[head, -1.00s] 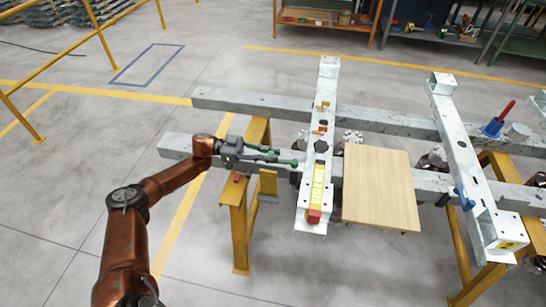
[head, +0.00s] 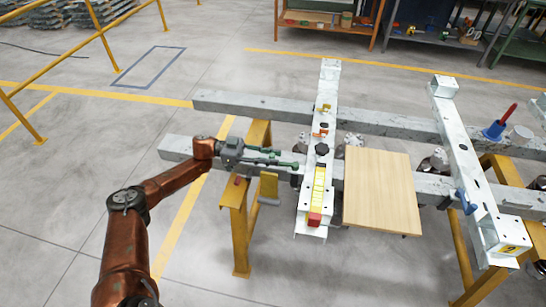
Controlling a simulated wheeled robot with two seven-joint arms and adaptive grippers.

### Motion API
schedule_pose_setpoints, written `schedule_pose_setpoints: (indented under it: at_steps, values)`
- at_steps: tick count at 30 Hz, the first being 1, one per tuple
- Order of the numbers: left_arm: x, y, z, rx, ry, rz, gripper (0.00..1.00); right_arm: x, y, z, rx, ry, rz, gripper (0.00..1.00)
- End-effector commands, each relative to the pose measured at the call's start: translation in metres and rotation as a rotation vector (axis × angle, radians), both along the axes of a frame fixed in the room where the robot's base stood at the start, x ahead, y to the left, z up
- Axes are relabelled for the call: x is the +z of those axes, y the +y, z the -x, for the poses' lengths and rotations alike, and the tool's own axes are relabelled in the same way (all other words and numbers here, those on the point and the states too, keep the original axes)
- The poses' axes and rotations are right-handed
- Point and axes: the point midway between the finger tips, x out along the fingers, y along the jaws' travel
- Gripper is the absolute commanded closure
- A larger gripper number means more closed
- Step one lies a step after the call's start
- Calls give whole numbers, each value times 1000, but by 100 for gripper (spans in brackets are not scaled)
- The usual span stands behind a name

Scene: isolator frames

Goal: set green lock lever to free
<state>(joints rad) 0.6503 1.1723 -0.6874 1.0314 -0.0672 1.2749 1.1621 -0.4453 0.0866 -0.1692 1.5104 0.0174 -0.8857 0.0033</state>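The green lock lever (head: 287,164) is a small dark green bar with a rounded end. It lies against the left side of the pale crossbeam (head: 322,110), just above the yellow strip. My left gripper (head: 272,157) reaches in from the left, with its fingers pointing right at the lever. Fingers and lever overlap in the head view, and both look dark green-grey, so I cannot tell whether they touch or whether the fingers are closed on it. My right gripper is not in view.
The crossbeam also carries an orange lever (head: 320,133), a black knob (head: 322,150) and a red block (head: 314,219). A wooden board (head: 380,190) lies to its right. A second crossbeam (head: 462,150) has a blue lever (head: 465,200). Yellow trestles (head: 240,235) stand below.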

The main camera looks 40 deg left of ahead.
Motion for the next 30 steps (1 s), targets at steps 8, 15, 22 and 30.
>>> schedule_pose_setpoints:
  at_steps: [8,15,22,30]
  values:
    - [0,40,16,5,1,-3,76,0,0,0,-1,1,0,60]
    - [0,84,36,5,0,-1,76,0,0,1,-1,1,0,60]
    - [1,106,46,2,-1,0,76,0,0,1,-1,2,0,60]
    - [1,109,47,2,0,0,76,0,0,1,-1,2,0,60]
